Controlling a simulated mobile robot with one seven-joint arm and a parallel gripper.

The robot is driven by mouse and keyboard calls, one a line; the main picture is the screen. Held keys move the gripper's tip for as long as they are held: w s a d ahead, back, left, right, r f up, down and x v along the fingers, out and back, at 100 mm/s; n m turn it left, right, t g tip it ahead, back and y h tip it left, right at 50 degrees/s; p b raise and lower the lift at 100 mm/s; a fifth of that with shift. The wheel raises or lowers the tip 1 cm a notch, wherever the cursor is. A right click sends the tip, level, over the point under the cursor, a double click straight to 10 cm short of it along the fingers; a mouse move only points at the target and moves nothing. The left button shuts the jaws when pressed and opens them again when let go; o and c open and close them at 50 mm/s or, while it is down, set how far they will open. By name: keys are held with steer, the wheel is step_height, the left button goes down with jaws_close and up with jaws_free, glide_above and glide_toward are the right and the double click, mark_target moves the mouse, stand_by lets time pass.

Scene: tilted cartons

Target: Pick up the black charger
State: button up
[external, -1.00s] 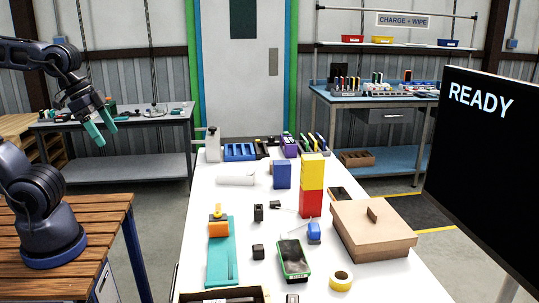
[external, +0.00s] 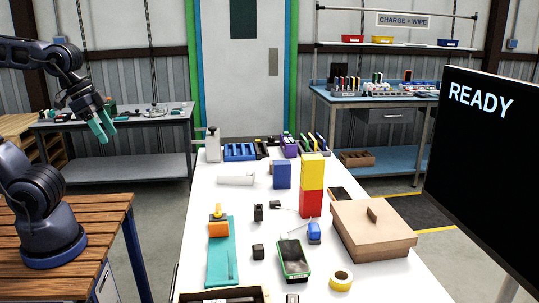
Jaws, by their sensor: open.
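Several small black items lie on the white table, and I cannot tell for sure which is the charger. A small black cube (external: 258,252) sits between the teal mat and the green-edged phone-like device. A taller black block (external: 258,213) stands behind it. A flat black piece (external: 275,204) lies just to the right of that block. My gripper (external: 106,132), with teal fingers, is open and empty, raised at the left, well away from all of these.
The white table (external: 205,190) also holds a teal mat (external: 221,262) with an orange tool, a green-edged device (external: 293,258), a yellow tape roll (external: 341,281), a cardboard box (external: 372,230) and a red-and-yellow block stack (external: 312,185). A dark screen (external: 485,160) stands at the right.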

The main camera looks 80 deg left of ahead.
steer(key=w+d+n+g+h, duration=0.15)
steer(key=w+n, duration=0.25)
steer(key=w, duration=0.6)
steer(key=n+g+h, duration=0.3)
steer(key=n, duration=1.1)
glide_above(258, 247)
steer(key=a, duration=0.4)
step_height(258, 247, down, 24)
steer(key=x, duration=1)
steer(key=shift+f, duration=0.4)
steer(key=c, duration=1.1)
